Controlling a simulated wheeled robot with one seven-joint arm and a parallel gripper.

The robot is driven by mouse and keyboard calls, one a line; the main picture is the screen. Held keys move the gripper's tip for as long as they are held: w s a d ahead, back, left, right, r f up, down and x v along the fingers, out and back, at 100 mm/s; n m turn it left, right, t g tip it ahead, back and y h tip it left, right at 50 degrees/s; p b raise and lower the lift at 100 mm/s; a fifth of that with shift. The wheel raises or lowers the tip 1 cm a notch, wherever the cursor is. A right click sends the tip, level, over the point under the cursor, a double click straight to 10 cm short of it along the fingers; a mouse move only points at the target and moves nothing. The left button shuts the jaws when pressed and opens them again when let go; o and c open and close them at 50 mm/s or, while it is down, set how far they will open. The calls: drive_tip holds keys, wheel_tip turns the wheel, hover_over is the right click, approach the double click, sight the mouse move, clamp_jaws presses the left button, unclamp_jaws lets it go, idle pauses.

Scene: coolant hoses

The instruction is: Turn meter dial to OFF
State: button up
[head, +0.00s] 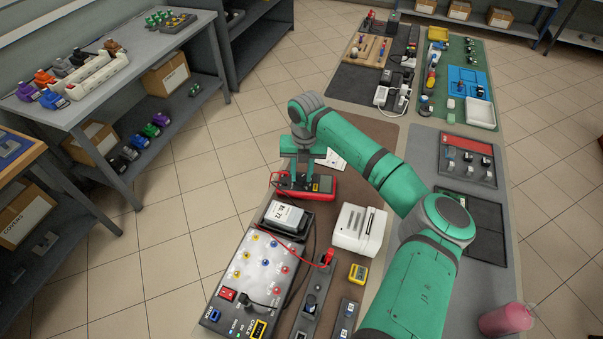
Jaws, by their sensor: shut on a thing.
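The red and dark meter (322,186) lies on the workbench, left of my arm, with a small display at its right part. My gripper (300,178) points down over the meter's left-middle part and is shut on its dial. The dial itself is hidden behind the fingers, so I cannot tell which mark it points to. A red lead and a dark lead come off the meter's left side.
A battery-like box labelled 72 (286,214) and a white device (359,230) stand nearer than the meter. A grey panel with coloured sockets (258,270) lies at front left. A white paper (332,160) lies behind the meter. A pink cup (507,319) is at lower right.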

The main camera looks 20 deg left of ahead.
sight(303, 177)
drive_tip(key=o, duration=0.8)
wheel_tip(303, 177, up, 11)
drive_tip(key=shift+d, duration=0.25)
drive_tip(key=shift+w+a+f, duration=0.1)
drive_tip(key=shift+w+f, duration=0.05)
